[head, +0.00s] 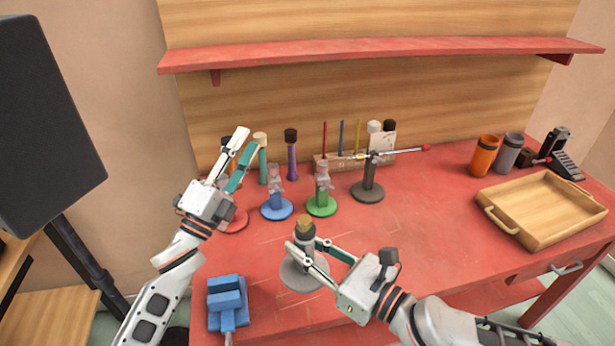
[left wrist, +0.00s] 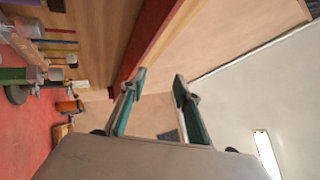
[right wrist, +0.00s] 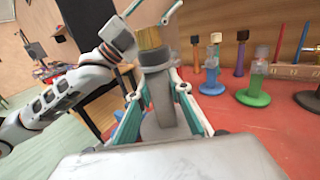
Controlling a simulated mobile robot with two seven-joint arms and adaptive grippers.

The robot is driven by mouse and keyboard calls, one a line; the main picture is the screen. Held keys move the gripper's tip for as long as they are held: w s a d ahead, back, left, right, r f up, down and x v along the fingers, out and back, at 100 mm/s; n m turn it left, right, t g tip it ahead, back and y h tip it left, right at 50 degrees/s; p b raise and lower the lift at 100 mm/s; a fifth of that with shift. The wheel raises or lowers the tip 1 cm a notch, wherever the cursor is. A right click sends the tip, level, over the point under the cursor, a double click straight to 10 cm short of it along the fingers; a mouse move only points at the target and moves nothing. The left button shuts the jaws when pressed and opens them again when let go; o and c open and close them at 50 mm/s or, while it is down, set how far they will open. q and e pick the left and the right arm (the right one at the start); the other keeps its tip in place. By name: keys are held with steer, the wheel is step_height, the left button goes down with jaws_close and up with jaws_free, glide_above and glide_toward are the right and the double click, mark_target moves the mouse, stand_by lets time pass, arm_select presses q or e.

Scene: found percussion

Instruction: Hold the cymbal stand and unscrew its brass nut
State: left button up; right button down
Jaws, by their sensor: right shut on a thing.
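The cymbal stand has a round grey base (head: 303,275) and a grey post, and stands upright near the table's front. A brass nut (head: 305,225) sits on its top; it also shows in the right wrist view (right wrist: 148,38). My right gripper (head: 307,247) is shut on the stand's post (right wrist: 160,105), below the nut, with one finger on each side. My left gripper (head: 248,140) is raised to the left of the stand and well above the table. Its fingers are apart with nothing between them in the left wrist view (left wrist: 160,76).
Blue (head: 277,209), green (head: 321,205) and dark grey (head: 368,190) stands are behind the cymbal stand. A blue vise-like block (head: 228,303) is at the front left. A wooden tray (head: 487,211) lies at the right. A red shelf (head: 380,50) runs above the table.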

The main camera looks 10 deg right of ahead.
arm_select(q)
steer(key=s+d+r+m+g+h, duration=0.4)
steer(key=s+d+r+m+g, duration=0.55)
steer(key=m, duration=0.45)
steer(key=s+d+r+m+g+h, duration=0.6)
steer(key=d+m+g, duration=0.4)
steer(key=m+g, duration=0.35)
steer(key=s+d+f+m+g+y, duration=0.2)
steer(key=s+d+m+g+y, duration=0.2)
steer(key=s+m+y, duration=0.25)
steer(key=m+t+y, duration=0.8)
steer(key=m+y, duration=0.4)
steer(key=y, duration=0.6)
glide_above(307, 219)
step_height(307, 219, down, 10)
steer(key=shift+d+r, duration=0.15)
steer(key=shift+f, duration=0.2)
steer(key=shift+n, duration=0.3)
steer(key=shift+f, duration=3.75)
